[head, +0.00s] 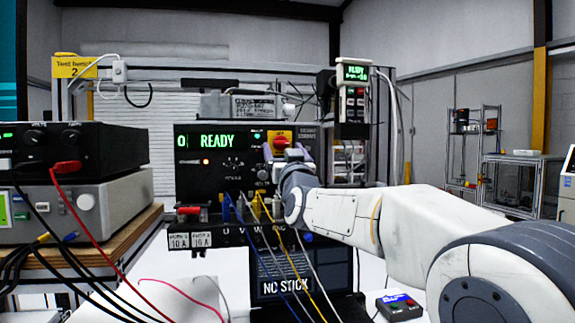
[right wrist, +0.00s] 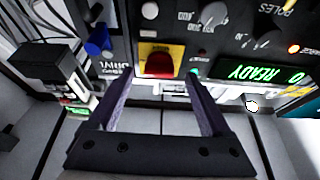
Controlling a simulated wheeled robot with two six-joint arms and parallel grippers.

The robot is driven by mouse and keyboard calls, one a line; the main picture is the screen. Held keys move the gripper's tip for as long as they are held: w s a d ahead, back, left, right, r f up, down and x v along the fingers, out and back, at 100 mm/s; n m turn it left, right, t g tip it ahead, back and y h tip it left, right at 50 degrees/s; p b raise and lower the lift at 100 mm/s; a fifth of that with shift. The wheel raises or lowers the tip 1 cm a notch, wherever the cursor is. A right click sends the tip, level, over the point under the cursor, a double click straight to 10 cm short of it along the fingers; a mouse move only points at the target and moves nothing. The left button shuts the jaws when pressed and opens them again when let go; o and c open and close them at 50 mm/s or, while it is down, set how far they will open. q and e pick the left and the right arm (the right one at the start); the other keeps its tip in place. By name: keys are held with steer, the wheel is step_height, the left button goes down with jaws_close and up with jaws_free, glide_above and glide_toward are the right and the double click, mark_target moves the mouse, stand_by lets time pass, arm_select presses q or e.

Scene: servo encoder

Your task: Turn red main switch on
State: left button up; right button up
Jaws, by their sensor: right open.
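The red main switch (head: 281,142) sits on a yellow plate at the upper right of a black control panel (head: 218,173). It also shows in the right wrist view (right wrist: 160,65), on its yellow plate. My right gripper (head: 282,150) is open in front of the panel. In the right wrist view its two fingers (right wrist: 160,82) stand apart, one to each side of the red switch as seen from there. I cannot tell whether they touch it. The panel display (head: 217,141) reads READY. My left gripper is not in view.
Wires (head: 265,225) hang from the panel's lower terminals. Stacked instruments (head: 75,150) with cables stand on a bench at the left. A handheld unit (head: 353,98) hangs right of the panel.

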arm_select(q)
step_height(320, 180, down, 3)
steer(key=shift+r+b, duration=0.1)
steer(key=shift+b, duration=1)
arm_select(e)
steer(key=v, duration=0.8)
steer(key=shift+f, duration=0.1)
